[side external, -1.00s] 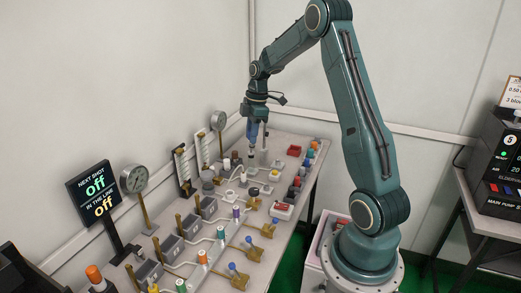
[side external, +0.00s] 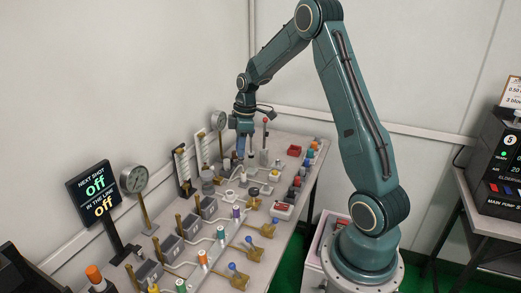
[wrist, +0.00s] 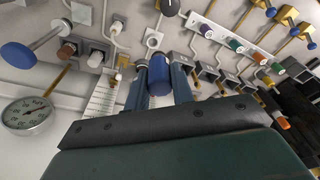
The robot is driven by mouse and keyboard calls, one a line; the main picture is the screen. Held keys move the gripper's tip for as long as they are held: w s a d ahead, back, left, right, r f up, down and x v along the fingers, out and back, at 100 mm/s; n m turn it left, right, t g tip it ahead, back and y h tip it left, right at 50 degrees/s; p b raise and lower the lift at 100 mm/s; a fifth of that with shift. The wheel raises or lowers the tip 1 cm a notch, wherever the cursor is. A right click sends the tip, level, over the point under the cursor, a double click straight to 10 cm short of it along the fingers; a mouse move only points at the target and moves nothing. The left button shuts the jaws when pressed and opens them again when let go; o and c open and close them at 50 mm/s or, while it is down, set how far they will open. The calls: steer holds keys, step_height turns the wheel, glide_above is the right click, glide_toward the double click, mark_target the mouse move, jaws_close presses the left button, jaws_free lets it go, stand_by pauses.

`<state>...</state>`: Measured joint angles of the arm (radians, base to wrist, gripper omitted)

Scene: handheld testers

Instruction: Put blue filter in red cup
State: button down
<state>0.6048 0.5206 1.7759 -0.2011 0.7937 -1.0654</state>
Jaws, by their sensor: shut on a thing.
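In the wrist view, a dark blue cylinder (wrist: 160,76), which looks like the blue filter, sits between the two fingers of my gripper (wrist: 163,84). The fingers are shut on its sides. In the side view my gripper (side external: 240,146) is over the far left part of the bench, and the filter is too small there to tell apart from the fingers.
A thin post with a red tip (side external: 265,121) stands just right of my gripper. A round gauge (side external: 218,121) and upright scales (side external: 182,168) stand behind on the left. Grey boxes (side external: 190,225), pale pipes and brass valves (side external: 261,229) crowd the nearer bench. Coloured caps line the right edge.

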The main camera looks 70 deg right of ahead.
steer(key=a+f+m+h, duration=0.1)
steer(key=a+f+m, duration=0.3)
steer(key=a, duration=0.3)
steer(key=a+f+m, duration=0.3)
steer(key=a+f, duration=0.1)
steer(key=a, duration=0.4)
steer(key=w+d+r+m+h, duration=0.1)
steer(key=w+d+m, duration=0.35)
steer(key=d, duration=1.05)
steer(key=w+d+r+m, duration=0.1)
steer(key=w+d+m, duration=0.35)
steer(key=d, duration=1.15)
steer(key=s+d+m, duration=0.1)
steer(key=s+d, duration=0.2)
steer(key=d, duration=1)
steer(key=s+d+f+m, duration=0.3)
steer(key=s+d+m, duration=0.1)
steer(key=s+d, duration=0.75)
steer(key=shift+n+h, duration=0.3)
steer(key=shift+s+a+f, duration=0.2)
steer(key=shift+s+f, duration=0.05)
steer(key=shift+f, duration=1)
steer(key=shift+s+a+f, duration=0.25)
steer(key=shift+s+f, duration=0.05)
steer(key=shift+f, duration=0.95)
steer(key=shift+s+a+f, duration=0.2)
steer(key=shift+s+f, duration=0.05)
steer(key=shift+f, duration=1)
steer(key=shift+f, duration=0.15)
